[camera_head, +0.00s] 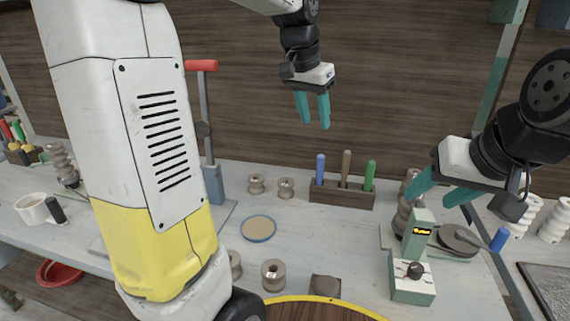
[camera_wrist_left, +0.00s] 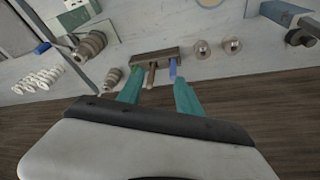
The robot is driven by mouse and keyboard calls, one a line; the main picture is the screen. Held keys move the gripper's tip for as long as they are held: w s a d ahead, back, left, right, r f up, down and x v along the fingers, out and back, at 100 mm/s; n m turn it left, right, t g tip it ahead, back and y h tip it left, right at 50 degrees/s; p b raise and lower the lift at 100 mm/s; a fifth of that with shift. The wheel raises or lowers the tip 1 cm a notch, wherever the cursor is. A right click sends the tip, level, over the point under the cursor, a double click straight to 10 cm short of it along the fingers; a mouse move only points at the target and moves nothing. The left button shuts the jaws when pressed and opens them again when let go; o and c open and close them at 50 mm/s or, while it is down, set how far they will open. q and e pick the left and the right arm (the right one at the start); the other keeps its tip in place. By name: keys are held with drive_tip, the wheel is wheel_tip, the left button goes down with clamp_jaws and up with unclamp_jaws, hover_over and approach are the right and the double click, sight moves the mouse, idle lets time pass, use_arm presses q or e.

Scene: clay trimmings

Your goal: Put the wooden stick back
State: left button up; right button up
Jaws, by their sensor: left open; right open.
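The brown wooden stick (camera_head: 346,166) stands upright in the middle of a dark wooden rack (camera_head: 325,195), between a blue stick (camera_head: 320,165) and a green stick (camera_head: 369,176). My left gripper (camera_head: 313,110) is open and empty, pointing down in the air above the rack. My right gripper (camera_head: 433,192) is open and empty, right of the rack, above a green-and-white box (camera_head: 412,285).
Spools (camera_head: 273,275) and a round blue-rimmed disc (camera_head: 258,228) lie on the pale bench. A grey post with a red handle (camera_head: 200,66) stands left. A grey disc (camera_head: 458,238) and blue-handled tool (camera_head: 499,238) lie right. A mug (camera_head: 32,209) sits far left.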

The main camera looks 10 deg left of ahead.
use_arm(q)
drive_tip(key=s+a+f+n+t, duration=0.1)
drive_tip(key=s+a+f+n, duration=0.1)
drive_tip(key=s, duration=0.8)
drive_tip(key=s+a+f+n+t, duration=0.2)
drive_tip(key=s+a, duration=0.1)
drive_tip(key=s, duration=0.8)
drive_tip(key=shift+n, duration=0.4)
